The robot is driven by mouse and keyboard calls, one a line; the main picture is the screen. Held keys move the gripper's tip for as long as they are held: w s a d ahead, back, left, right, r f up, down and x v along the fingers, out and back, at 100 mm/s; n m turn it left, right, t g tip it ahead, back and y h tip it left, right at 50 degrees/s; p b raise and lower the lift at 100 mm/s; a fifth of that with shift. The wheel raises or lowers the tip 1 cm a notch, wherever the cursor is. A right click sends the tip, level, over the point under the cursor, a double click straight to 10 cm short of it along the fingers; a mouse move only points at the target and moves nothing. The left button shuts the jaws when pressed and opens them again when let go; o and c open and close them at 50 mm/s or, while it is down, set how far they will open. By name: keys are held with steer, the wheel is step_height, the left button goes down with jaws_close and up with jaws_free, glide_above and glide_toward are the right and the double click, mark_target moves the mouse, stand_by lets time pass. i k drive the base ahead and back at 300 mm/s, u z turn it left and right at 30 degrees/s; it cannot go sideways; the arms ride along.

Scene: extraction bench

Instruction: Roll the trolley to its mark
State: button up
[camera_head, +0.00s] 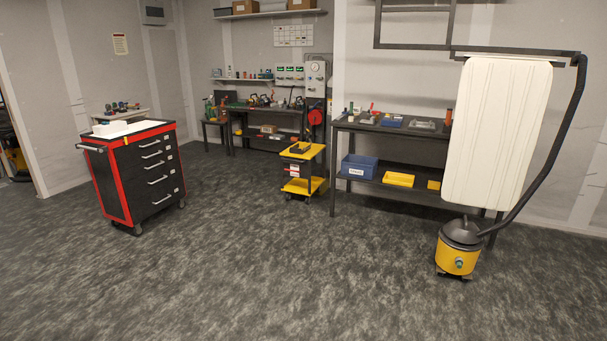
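A red and black drawer trolley (141,172) stands on castors on the grey floor at the left, with a white box (110,130) on its top. A smaller yellow and black wheeled cart (303,170) stands further back, near the middle. I cannot tell which of the two is the trolley meant. No floor mark can be made out. My gripper is not in view.
A dark workbench (345,165) with bins stands against the back wall at the right. A yellow vacuum (456,254) with a black hose stands below a white hanging panel (497,130). Another bench (262,109) is at the back. The foreground floor (270,275) is clear.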

mark_target(302, 183)
steer(key=i, duration=7.6)
steer(key=z, duration=0.05)
